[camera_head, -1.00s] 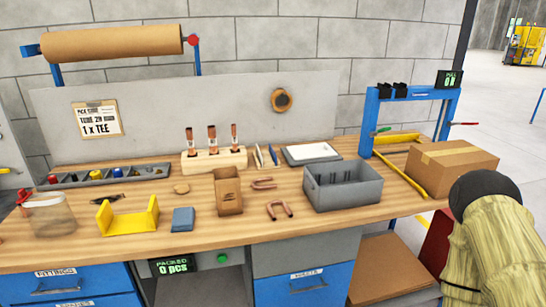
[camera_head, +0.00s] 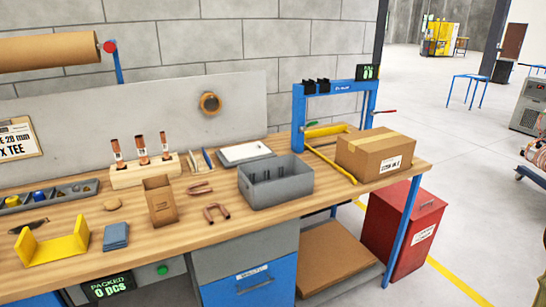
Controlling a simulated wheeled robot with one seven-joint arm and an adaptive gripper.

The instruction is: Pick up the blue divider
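A small blue flat piece (camera_head: 116,236), possibly a stack of thin sheets, lies on the wooden workbench (camera_head: 190,230) near its front edge. It sits just right of a yellow U-shaped holder (camera_head: 52,246). Thin upright pieces (camera_head: 207,158), one of them bluish, stand behind the bent copper tubes. I cannot tell which of these blue things is the divider. My gripper is not in view.
A grey bin (camera_head: 275,185), an open cardboard box (camera_head: 160,203), bent copper tubes (camera_head: 216,211) and a wooden tube block (camera_head: 144,172) stand on the bench. A taped carton (camera_head: 375,152) is at the right end. A red cabinet (camera_head: 402,228) stands beside the bench; floor beyond is open.

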